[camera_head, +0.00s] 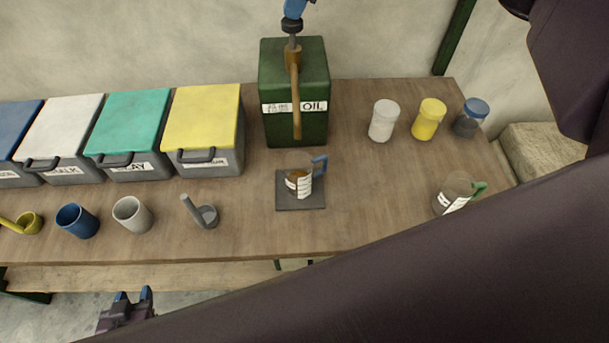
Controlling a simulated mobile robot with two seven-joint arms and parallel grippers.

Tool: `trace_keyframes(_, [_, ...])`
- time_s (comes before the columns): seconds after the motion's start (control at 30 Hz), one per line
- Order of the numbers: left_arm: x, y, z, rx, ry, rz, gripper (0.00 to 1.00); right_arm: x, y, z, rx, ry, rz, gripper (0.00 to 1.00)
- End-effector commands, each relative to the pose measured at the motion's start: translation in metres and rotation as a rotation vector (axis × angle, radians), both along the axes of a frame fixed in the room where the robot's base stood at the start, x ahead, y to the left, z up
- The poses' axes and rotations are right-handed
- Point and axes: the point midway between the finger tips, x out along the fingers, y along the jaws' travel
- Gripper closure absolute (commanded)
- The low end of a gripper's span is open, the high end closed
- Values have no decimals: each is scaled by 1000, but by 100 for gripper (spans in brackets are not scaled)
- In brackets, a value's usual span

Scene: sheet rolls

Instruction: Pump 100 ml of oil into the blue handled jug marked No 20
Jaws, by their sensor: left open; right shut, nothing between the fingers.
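The blue handled jug (301,184) stands upright on a dark square plate (299,204) in front of the green oil can (295,76). It is clear with a white label and some amber oil inside; its number is too small to read. The can's brass spout (296,105) points down above the jug. The pump's dark head (291,27) is at the top of the can. My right gripper (293,10) is shut, its blue fingertips at the pump head, the rest cut off by the top edge. My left gripper (133,297) is open and empty, below the bench's front edge.
A green handled jug (456,192) stands at the right, partly near my dark arm. Lidded bins (201,130), cups (77,221) and a grey scoop (203,213) are at the left.

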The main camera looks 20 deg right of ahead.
Motion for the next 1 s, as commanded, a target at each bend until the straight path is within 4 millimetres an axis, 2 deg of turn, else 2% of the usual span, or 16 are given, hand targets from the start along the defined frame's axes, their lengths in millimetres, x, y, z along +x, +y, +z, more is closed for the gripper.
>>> trace_keyframes(0.47, [-5, 1, -8, 0, 9, 4, 57, 0, 0, -16, 0, 2, 0, 100])
trace_keyframes(1.0, [-2, 0, -11, 0, 2, 2, 57, -1, 0, -31, -1, 4, 0, 100])
